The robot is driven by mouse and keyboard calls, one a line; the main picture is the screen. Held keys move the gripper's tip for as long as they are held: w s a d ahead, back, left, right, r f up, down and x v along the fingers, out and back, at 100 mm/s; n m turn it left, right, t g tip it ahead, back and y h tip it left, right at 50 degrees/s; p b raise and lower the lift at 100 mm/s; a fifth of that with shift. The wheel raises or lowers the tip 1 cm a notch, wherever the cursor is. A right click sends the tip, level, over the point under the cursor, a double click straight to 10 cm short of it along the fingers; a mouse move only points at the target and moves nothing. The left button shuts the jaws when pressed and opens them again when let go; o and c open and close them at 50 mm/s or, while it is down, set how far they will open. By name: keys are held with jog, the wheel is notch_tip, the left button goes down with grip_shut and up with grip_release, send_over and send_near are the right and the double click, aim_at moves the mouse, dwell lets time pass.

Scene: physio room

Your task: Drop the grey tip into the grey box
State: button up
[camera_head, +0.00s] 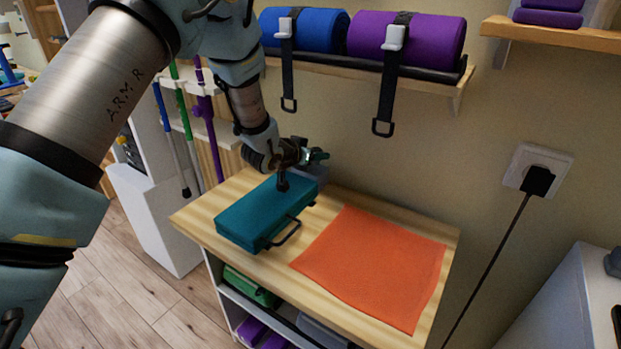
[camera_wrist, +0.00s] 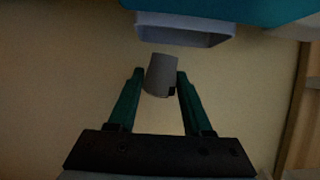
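My gripper (camera_head: 316,155) is above the back of the table, just behind and above the teal case. In the wrist view, my gripper (camera_wrist: 160,76) has its two green fingers on either side of the grey tip (camera_wrist: 161,74), a small tapered piece, and appears shut on it. The grey box (camera_wrist: 182,35) is at the top of the wrist view, with its open mouth apart from the tip. In the head view, the grey box (camera_head: 318,172) shows partly behind the teal case, below the fingers. The tip is too small to make out in the head view.
The teal case (camera_head: 262,208) with a dark handle lies on the wooden table (camera_head: 285,257). An orange cloth (camera_head: 375,266) covers the right side. The wall is close behind. A shelf with blue (camera_head: 312,30) and purple rolls (camera_head: 430,38) and hanging straps is above.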

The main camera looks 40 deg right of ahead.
jog(key=o, duration=0.4)
jog(key=b+v, duration=0.2)
jog(key=v, duration=0.8)
jog(key=shift+a+r+b, duration=0.2)
jog(key=shift+a+b, duration=0.15)
jog(key=shift+b, duration=0.05)
